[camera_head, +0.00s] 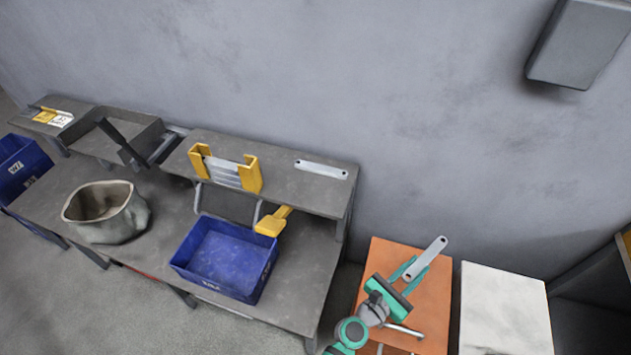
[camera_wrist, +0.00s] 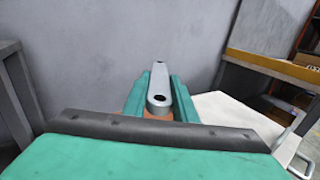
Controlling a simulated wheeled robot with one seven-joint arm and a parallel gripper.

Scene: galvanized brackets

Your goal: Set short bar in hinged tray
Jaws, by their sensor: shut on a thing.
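My gripper (camera_head: 408,272) is shut on a flat grey metal bar (camera_head: 428,256) with a hole near its end, held tilted above the orange cabinet top. In the wrist view the bar (camera_wrist: 159,86) stands out between the two green fingers of my gripper (camera_wrist: 158,92).
Another grey bar (camera_head: 322,169) lies on the right shelf, beside a yellow rack (camera_head: 251,175) holding several strips. A blue bin (camera_head: 223,260), a yellow tool (camera_head: 272,222) and a grey sack-like pot (camera_head: 107,212) occupy the bench. A white-topped cabinet (camera_head: 504,300) stands at right.

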